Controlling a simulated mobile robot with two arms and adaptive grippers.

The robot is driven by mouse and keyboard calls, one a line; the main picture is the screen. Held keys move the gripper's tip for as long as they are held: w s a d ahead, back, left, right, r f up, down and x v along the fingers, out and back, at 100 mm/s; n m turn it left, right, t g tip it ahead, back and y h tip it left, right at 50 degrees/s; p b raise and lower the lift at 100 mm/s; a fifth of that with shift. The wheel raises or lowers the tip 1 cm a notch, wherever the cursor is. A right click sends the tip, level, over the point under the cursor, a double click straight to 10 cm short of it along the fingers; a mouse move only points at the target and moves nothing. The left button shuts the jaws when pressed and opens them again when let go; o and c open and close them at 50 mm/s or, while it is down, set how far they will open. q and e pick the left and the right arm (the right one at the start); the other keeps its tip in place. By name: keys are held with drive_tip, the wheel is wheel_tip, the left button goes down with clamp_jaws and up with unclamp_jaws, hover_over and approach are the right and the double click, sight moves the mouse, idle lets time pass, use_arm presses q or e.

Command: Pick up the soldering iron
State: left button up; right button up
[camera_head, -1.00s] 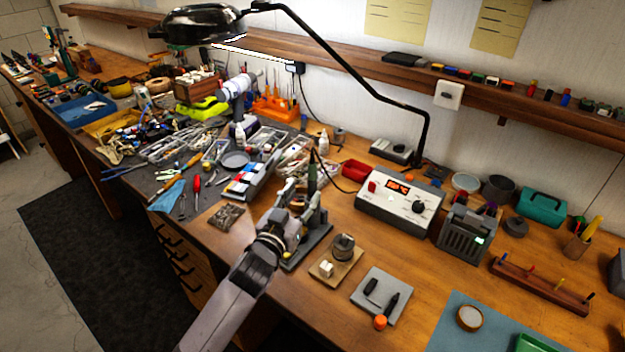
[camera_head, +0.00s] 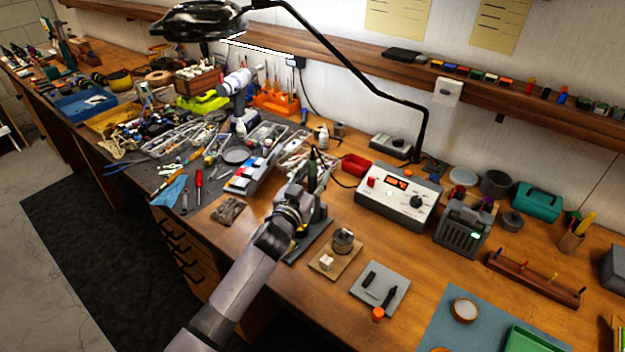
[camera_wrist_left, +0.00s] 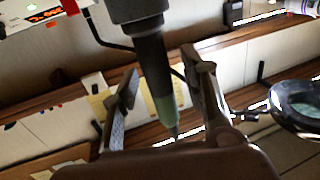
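The soldering iron (camera_head: 312,173) has a dark body with a green section and stands upright in its holder on the wooden bench. My left gripper (camera_head: 308,190) is at the iron, in front of it in the head view, and hides its lower part. In the left wrist view the iron (camera_wrist_left: 158,75) lies between the two fingers of my left gripper (camera_wrist_left: 163,100). Gaps show between the iron and the fingers, so the gripper looks open around it. My right gripper is in neither view.
The soldering station (camera_head: 398,197) with a lit red display stands right of the iron. A wooden block with a tin (camera_head: 343,241) and a grey pad (camera_head: 380,290) lie in front. A parts tray (camera_head: 258,168) and tools crowd the left. A lamp arm (camera_head: 345,62) hangs above.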

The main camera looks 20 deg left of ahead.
use_arm(q)
clamp_jaws()
idle(0.5)
wheel_tip(320, 180, up, 20)
drive_tip(key=b, duration=0.2)
idle(0.4)
